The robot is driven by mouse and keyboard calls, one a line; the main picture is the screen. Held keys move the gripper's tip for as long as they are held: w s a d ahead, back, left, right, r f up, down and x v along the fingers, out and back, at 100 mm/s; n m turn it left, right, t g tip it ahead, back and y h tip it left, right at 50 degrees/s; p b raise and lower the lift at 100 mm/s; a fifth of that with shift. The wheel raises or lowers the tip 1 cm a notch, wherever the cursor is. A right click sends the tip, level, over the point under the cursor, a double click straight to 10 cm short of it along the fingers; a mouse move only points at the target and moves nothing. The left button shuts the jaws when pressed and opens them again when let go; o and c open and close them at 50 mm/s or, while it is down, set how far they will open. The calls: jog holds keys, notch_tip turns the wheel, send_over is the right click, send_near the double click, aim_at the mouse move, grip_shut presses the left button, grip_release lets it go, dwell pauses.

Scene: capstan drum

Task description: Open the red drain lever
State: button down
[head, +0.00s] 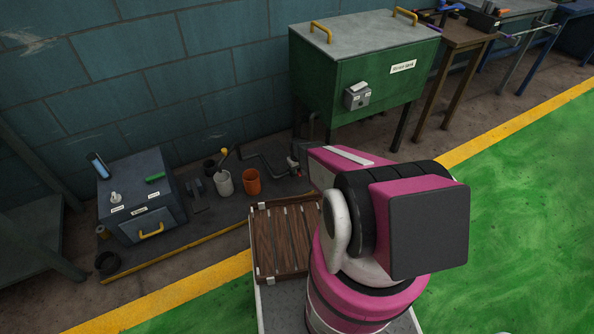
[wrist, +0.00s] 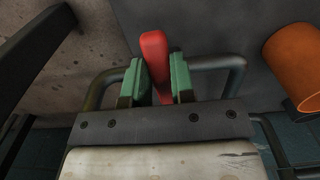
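The red drain lever (wrist: 154,48) shows in the wrist view, its rounded end reaching past my fingertips. My gripper (wrist: 159,78) has its two green fingers on either side of the lever, which fills most of the gap between them. Whether both fingers press on it is not clear. In the head view a small red part (head: 293,162) shows by the pipe under the green tank (head: 350,75); my arm hides the gripper there.
An orange cup (wrist: 296,65) is at the right in the wrist view and stands on the floor mat in the head view (head: 252,181). A white cup (head: 224,183) and a dark box (head: 140,195) stand left of it. A wooden slatted tray (head: 256,235) is beside my arm.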

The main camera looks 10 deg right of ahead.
jog(key=shift+w+a+r+m, duration=0.1)
jog(key=shift+w+a+m, duration=0.65)
jog(key=shift+m, duration=2.2)
jog(key=shift+w+a+f+m, duration=0.1)
jog(key=shift+w+a+m, duration=0.2)
jog(key=shift+a+m, duration=1.8)
jog(key=shift+w+a+r+m, duration=0.1)
jog(key=shift+w+m, duration=0.4)
jog(key=shift+m, duration=3.35)
jog(key=c, duration=1)
grip_release()
jog(key=shift+o, duration=0.2)
